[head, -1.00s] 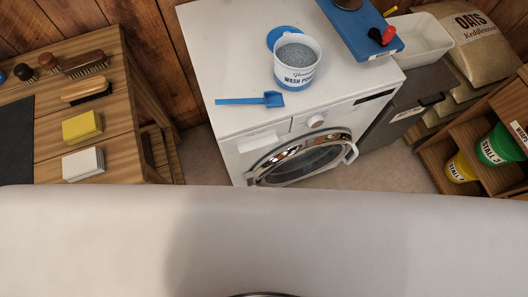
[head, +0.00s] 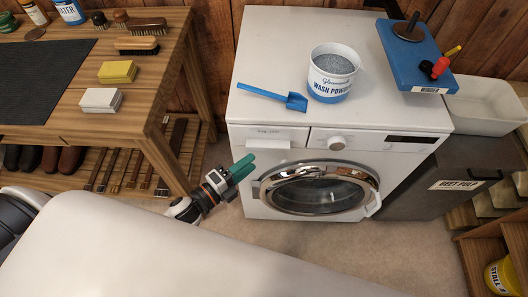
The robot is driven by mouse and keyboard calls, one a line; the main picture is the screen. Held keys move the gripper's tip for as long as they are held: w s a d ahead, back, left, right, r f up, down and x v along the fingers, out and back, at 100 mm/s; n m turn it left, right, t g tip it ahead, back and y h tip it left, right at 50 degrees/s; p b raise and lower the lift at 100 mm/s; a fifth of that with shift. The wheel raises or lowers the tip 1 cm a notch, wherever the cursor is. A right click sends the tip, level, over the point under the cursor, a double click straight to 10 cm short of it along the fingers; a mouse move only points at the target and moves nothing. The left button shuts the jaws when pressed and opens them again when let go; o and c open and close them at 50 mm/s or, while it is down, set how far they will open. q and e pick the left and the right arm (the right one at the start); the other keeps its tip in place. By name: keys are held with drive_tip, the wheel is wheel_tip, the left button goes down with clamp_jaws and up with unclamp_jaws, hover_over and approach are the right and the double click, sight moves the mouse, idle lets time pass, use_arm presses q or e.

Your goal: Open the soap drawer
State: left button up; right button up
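The white washing machine (head: 240,206) stands in the middle of the head view. Its soap drawer (head: 268,135) is at the upper left of the front panel, with a pale pull lip along its lower edge. The drawer looks closed, flush with the panel. My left gripper (head: 243,167), with green fingers, is in front of the machine's left edge, below and left of the drawer and apart from its pull lip. The fingers lie close together in this view, and the gap between them is unclear. My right gripper is out of view.
The round door (head: 316,188) is shut, below the panel. A wash powder tub (head: 330,84), blue scoop (head: 272,96) and blue board (head: 414,55) are on top. A wooden bench (head: 150,110) stands left, a beet pulp bin (head: 440,182) right. Some floor is clear in front.

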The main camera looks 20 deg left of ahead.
sight(267, 151)
use_arm(q)
drive_tip(key=x, duration=0.6)
drive_tip(key=shift+w+d, duration=0.15)
drive_tip(key=shift+c, duration=0.2)
clamp_jaws()
